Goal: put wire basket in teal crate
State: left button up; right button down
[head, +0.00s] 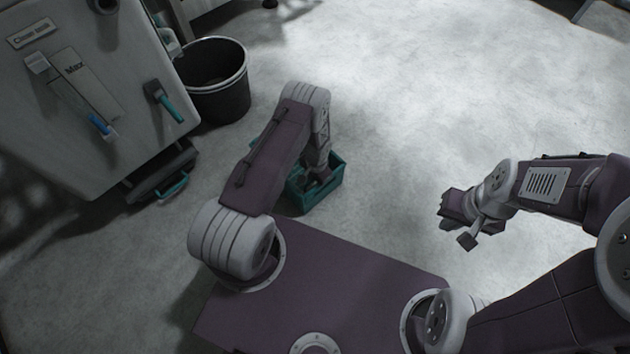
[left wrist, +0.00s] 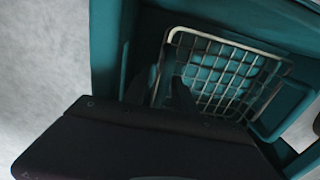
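The teal crate (head: 336,186) stands on the floor just ahead of my base, partly hidden by my left arm. In the left wrist view the crate (left wrist: 104,45) surrounds the wire basket (left wrist: 225,72), a pale wire grid that lies inside it and looks somewhat tilted. My left gripper (head: 318,178) reaches down into the crate. In the left wrist view its dark fingers (left wrist: 162,92) stand apart, with the basket's near side wire between them. Their tips are dark and hard to make out. My right gripper (head: 457,226) is open and empty over bare floor to the right.
A dark bucket (head: 218,85) stands at the upper left beside a grey machine panel (head: 85,80) with a blue handle and a teal handle. A dark drawer-like part with a teal handle (head: 172,187) juts out low beneath the panel. The floor beyond and to the right is clear.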

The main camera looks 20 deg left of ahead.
pick_arm(q)
jog(key=shift+f, duration=0.1)
jog(key=r+p, duration=0.2)
jog(key=r, duration=0.2)
jog(key=r+p, duration=0.3)
jog(key=r, duration=0.1)
jog(key=r+p, duration=0.3)
jog(key=r, duration=0.1)
jog(key=shift+s+d+r, duration=0.15)
jog(key=shift+d+r, duration=0.05)
jog(key=shift+d, duration=0.1)
notch_tip(320, 180, up, 17)
jog(key=s+n, duration=0.2)
jog(key=n, duration=0.1)
jog(key=s+d+r+n+t, duration=0.1)
jog(key=s+r+n, duration=0.1)
jog(key=s+r, duration=0.9)
jog(key=shift+s+d+r+h, duration=0.3)
jog(key=shift+s+h, duration=0.1)
jog(key=shift+s, duration=0.15)
